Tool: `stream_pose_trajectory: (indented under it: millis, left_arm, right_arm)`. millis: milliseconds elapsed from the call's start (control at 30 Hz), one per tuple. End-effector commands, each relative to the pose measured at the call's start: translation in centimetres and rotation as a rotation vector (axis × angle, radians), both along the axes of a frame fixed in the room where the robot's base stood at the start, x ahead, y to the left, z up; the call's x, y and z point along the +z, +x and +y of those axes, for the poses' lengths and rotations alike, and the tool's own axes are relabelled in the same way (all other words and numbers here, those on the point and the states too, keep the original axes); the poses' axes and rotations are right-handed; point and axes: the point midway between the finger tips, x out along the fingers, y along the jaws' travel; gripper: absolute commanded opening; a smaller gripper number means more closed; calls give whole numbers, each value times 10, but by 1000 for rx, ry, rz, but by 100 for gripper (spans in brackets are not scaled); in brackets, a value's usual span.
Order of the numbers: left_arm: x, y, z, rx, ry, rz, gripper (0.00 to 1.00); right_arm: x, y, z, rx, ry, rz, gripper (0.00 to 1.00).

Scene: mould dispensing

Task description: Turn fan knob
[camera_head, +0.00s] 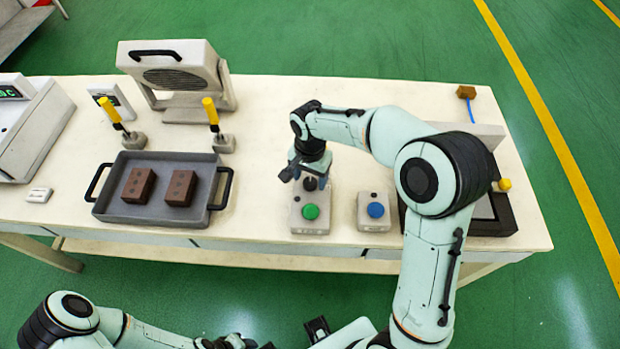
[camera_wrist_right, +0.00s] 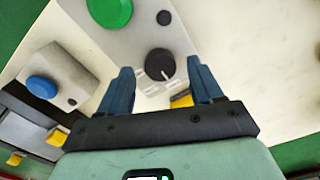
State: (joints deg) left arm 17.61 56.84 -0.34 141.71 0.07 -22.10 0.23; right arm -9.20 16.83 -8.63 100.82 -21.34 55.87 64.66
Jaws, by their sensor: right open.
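A black round knob with a white pointer line (camera_wrist_right: 159,64) sits on a light grey control box (camera_head: 310,222) that also has a green button (camera_head: 311,211). The knob (camera_head: 310,184) is partly visible under my right gripper (camera_head: 304,171). My right gripper (camera_wrist_right: 163,76) is open and points down at the box. In the right wrist view the knob shows between and just beyond its blue fingertips; I cannot tell whether they touch it. The fan (camera_head: 170,78) stands at the back left of the table. My left gripper (camera_head: 235,342) is at the bottom edge, mostly cut off.
A second box with a blue button (camera_head: 375,210) stands just right of the green-button box. A grey tray (camera_head: 130,210) holds two brown blocks (camera_head: 180,188). Yellow-handled levers (camera_head: 213,115) stand behind it. A dark-framed device (camera_head: 495,228) is at the right, partly behind my right arm.

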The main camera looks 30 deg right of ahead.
Motion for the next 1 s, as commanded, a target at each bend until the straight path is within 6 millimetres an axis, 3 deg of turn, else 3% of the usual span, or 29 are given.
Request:
stream_pose_trajectory:
  millis: [133, 433, 467, 600, 633, 1000]
  left_arm:
    - [-1, 0, 0, 0, 0, 0, 42]
    - [-1, 0, 0, 0, 0, 0, 42]
    - [-1, 0, 0, 0, 0, 0, 42]
    - [-1, 0, 0, 0, 0, 0, 42]
    - [-1, 0, 0, 0, 0, 0, 42]
    - [-3, -1, 0, 0, 0, 1, 42]
  right_arm:
    - [-11, 0, 0, -1, -1, 1, 65]
    - [-13, 0, 0, 0, 1, -1, 65]
    - [-12, 0, 0, 0, 1, -1, 59]
    - [-12, 0, 0, 0, 1, -1, 13]
    - [-12, 0, 0, 0, 1, -1, 9]
    - [-12, 0, 0, -54, 1, -2, 10]
